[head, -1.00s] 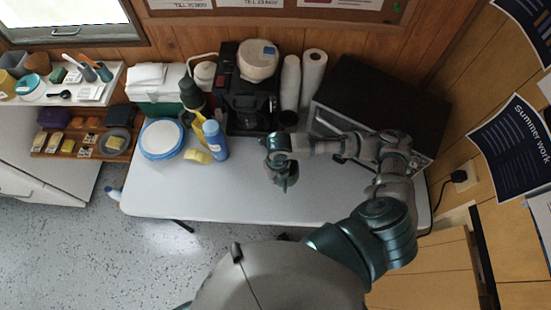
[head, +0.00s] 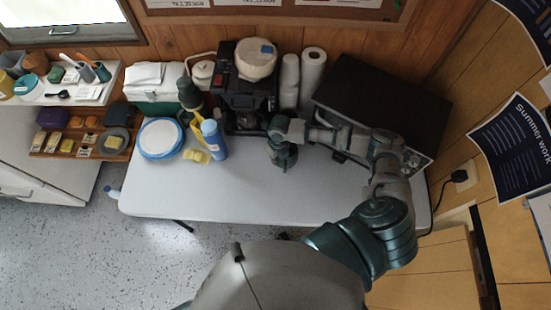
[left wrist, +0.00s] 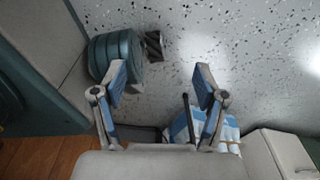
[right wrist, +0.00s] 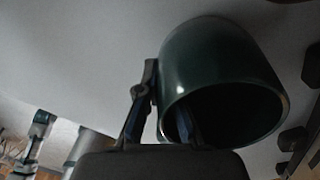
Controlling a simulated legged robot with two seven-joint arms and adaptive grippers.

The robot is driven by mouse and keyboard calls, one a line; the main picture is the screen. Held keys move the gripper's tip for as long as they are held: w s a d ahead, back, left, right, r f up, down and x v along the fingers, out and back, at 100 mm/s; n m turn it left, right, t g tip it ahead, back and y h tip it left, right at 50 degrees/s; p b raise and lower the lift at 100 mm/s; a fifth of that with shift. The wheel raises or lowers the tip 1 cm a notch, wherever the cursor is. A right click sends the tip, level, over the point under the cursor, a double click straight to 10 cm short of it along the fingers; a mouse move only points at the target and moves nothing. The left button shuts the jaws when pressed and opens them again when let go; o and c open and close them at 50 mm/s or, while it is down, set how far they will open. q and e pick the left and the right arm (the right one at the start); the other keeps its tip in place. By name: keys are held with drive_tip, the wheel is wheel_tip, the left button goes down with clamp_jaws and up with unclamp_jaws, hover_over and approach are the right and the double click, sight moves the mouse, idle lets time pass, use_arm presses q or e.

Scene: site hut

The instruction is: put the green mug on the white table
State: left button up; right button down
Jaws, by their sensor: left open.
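The green mug (right wrist: 222,75) fills much of the right wrist view, with its dark opening towards the camera. My right gripper (right wrist: 166,82) is right at its rim: one finger shows outside the wall and the other in front of or inside the opening. Whether they press on the wall is unclear. In the head view my right gripper (head: 284,158) hangs over the back of the white table (head: 240,195); I cannot clearly make out the mug there. My left gripper (left wrist: 160,85) is open and empty above the speckled floor, outside the head view.
A coffee machine (head: 247,102) and paper rolls (head: 313,78) stand behind my right gripper. A black oven-like box (head: 385,105) is at the back right. A blue bottle (head: 215,141) and a blue-rimmed plate (head: 161,139) stand left. The table's front middle is clear.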

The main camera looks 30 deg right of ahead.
use_arm(q)
drive_tip(key=shift+s+d, duration=0.1)
drive_tip(key=shift+s, duration=0.05)
use_arm(e)
drive_tip(key=shift+d, duration=0.15)
drive_tip(key=c, duration=1.4)
unclamp_jaws()
drive_tip(key=shift+s, duration=0.1)
drive_tip(key=shift+o, duration=0.4)
drive_tip(key=shift+a, duration=0.35)
use_arm(q)
drive_tip(key=shift+a, duration=0.2)
use_arm(e)
drive_tip(key=shift+r, duration=0.1)
drive_tip(key=r, duration=0.7)
drive_tip(key=d+r, duration=0.1)
drive_tip(key=r, duration=0.3)
drive_tip(key=shift+r+p, duration=0.35)
drive_tip(key=shift+p, duration=0.05)
use_arm(q)
drive_tip(key=shift+s+a+f, duration=0.15)
drive_tip(key=shift+s+a, duration=0.05)
drive_tip(key=shift+s, duration=0.75)
use_arm(e)
drive_tip(key=shift+r, duration=0.1)
use_arm(q)
drive_tip(key=shift+s, duration=0.15)
drive_tip(key=shift+d, duration=0.1)
use_arm(e)
drive_tip(key=shift+d, duration=0.1)
